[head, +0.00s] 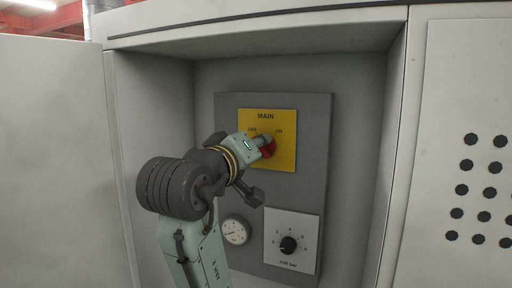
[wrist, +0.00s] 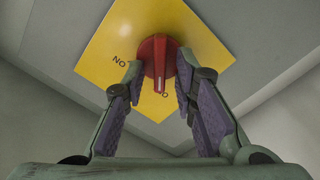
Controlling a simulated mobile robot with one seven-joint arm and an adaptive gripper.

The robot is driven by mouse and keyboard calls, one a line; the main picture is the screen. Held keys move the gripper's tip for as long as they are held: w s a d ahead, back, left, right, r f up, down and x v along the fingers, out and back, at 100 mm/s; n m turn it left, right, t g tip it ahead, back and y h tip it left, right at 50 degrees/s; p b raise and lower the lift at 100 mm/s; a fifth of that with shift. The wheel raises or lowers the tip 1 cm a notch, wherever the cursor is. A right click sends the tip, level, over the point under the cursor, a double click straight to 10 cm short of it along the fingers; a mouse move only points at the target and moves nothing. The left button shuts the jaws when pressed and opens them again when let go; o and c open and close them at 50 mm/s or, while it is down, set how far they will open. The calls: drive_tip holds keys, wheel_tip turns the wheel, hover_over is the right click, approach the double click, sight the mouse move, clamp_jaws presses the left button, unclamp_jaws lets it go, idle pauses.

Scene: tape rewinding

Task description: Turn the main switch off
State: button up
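The main switch is a red rotary knob (head: 268,149) on a yellow plate (head: 284,158) marked MAIN, with OFF at upper left and ON at upper right. In the wrist view the red knob (wrist: 158,60) sits between my fingertips, and the yellow plate (wrist: 195,40) appears rotated. The knob's raised handle points down in that view, its lower end next to a partly hidden label. My gripper (wrist: 158,72) is open around the knob, with a finger on each side and gaps beside the handle. In the head view my gripper (head: 264,142) partly covers the knob.
The grey panel (head: 325,170) is recessed in a pale cabinet. Below the switch are a round gauge (head: 235,231) and a black dial (head: 288,245) on a white plate. Cabinet walls stand at both sides. A perforated panel (head: 470,60) is at the right.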

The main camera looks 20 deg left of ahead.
drive_tip(key=shift+s, duration=0.1)
drive_tip(key=s, duration=1.1)
drive_tip(key=shift+s+a, duration=0.2)
drive_tip(key=shift+s, duration=0.2)
